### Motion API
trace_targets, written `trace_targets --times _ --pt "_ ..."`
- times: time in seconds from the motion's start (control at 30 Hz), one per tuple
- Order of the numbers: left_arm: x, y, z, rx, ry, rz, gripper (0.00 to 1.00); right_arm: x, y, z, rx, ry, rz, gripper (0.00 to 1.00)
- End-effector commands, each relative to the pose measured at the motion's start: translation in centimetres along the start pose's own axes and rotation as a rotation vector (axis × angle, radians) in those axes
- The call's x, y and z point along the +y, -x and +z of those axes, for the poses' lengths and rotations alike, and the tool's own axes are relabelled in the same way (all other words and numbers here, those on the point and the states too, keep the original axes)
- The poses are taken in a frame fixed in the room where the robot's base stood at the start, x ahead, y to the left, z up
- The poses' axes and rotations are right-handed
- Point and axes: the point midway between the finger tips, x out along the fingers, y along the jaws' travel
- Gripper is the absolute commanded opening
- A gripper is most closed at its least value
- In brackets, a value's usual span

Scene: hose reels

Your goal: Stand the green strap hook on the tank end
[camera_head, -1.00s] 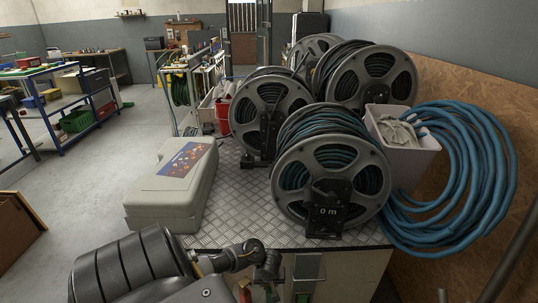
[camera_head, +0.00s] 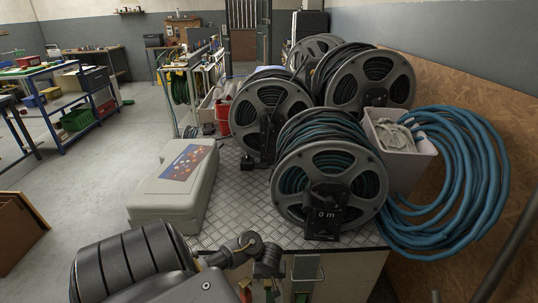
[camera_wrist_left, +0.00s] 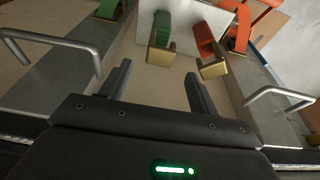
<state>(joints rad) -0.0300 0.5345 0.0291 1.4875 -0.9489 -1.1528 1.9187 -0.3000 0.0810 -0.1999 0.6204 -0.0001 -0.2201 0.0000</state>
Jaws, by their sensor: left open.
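A green strap hook (camera_wrist_left: 161,37) with a brass-coloured end hangs in front of a pale plate in the left wrist view. Nothing is between the fingers. A red strap hook (camera_wrist_left: 207,42) hangs close on its right. In the head view my left gripper (camera_head: 267,272) is low at the front face of the bench, small and dark, its fingers hard to make out. I cannot make out which part is the tank end. My right gripper is not in view.
Another green strap (camera_wrist_left: 107,9) and an orange strap (camera_wrist_left: 241,28) flank the hooks. Metal handles stand at left (camera_wrist_left: 60,43) and right (camera_wrist_left: 278,98). Above, the chequer-plate top (camera_head: 237,212) carries a grey case (camera_head: 176,183), several hose reels (camera_head: 329,182) and a bin (camera_head: 408,165).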

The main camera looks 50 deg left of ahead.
Motion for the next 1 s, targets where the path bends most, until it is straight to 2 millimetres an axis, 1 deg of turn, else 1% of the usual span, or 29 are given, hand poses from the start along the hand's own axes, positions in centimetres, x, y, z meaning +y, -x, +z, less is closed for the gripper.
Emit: trace_targets --times 0.03,0.1,0.2,0.3,0.67,0.77,0.87,0.97,1.0 --pt "0.1 1.7 -0.1 -0.001 0.002 0.001 0.62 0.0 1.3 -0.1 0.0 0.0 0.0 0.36" --pt "0.0 2.8 -0.1 -0.001 0.002 0.001 0.62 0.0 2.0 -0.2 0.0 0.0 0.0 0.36" --pt "0.0 4.0 0.0 -0.002 0.002 0.001 0.62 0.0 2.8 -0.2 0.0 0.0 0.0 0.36" --pt "0.0 4.7 0.0 0.0 0.002 -0.001 0.62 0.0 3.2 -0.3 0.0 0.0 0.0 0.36" --pt "0.0 4.9 0.0 0.0 0.0 -0.001 0.62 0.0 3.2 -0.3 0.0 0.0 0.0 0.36" --pt "0.0 4.4 0.6 -0.014 -0.008 0.001 0.62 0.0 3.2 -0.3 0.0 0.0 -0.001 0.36" --pt "0.0 2.3 3.4 -0.082 -0.06 0.019 0.62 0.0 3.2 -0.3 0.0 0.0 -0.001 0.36" --pt "-0.1 -1.6 9.0 -0.19 -0.166 0.072 0.62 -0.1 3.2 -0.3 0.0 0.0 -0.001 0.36" --pt "-0.4 -3.5 11.9 -0.23 -0.221 0.101 0.62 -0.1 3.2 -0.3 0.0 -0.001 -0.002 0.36"
